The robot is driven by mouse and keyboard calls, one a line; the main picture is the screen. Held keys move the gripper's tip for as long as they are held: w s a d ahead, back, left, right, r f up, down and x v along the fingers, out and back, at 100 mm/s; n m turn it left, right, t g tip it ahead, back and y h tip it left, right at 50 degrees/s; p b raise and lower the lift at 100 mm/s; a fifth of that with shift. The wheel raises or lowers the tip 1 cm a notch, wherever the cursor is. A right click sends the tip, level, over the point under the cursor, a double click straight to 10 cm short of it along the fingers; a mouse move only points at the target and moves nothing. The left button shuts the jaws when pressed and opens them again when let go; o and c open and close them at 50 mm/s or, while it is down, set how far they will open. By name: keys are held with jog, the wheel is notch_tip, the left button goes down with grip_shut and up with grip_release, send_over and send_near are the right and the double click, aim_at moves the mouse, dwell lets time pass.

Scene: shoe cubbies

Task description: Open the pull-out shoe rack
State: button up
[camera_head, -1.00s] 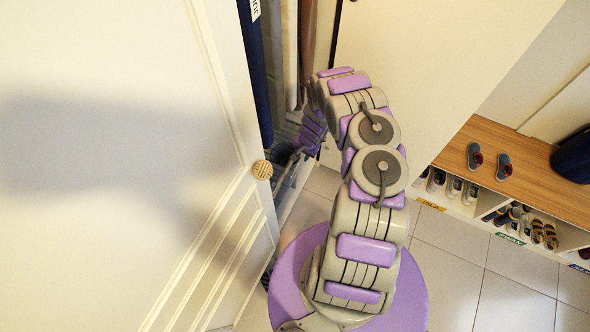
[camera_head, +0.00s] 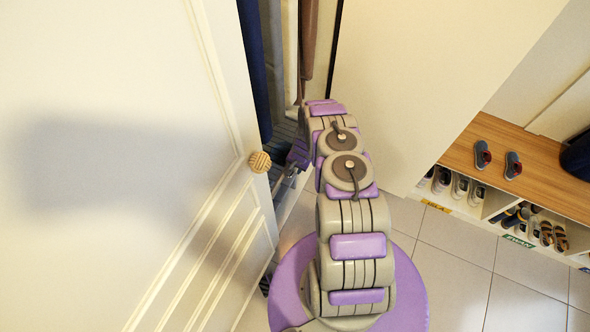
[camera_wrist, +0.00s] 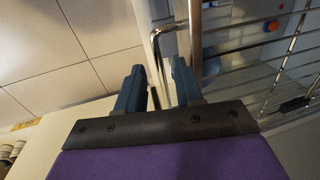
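The pull-out shoe rack (camera_wrist: 236,45) shows in the wrist view as a chrome wire frame with several thin bars, at the upper right. In the head view a small part of the rack (camera_head: 283,130) shows low inside the open cupboard, mostly behind my arm. My gripper (camera_wrist: 158,68) has its two dark fingers apart. A chrome bar at the rack's front corner runs down into the gap between the fingers. I cannot tell whether either finger touches it. In the head view my gripper (camera_head: 289,173) is small, at the cupboard opening.
A white cupboard door (camera_head: 120,170) with a round woven knob (camera_head: 260,162) stands open at left. A pale panel (camera_head: 430,80) is at right. A wooden bench (camera_head: 540,165) with slippers above shoe cubbies stands far right. Tiled floor (camera_head: 450,240) is clear between.

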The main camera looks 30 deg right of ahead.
jog(key=shift+f, duration=0.2)
grip_shut()
dwell(0.3)
dwell(1.1)
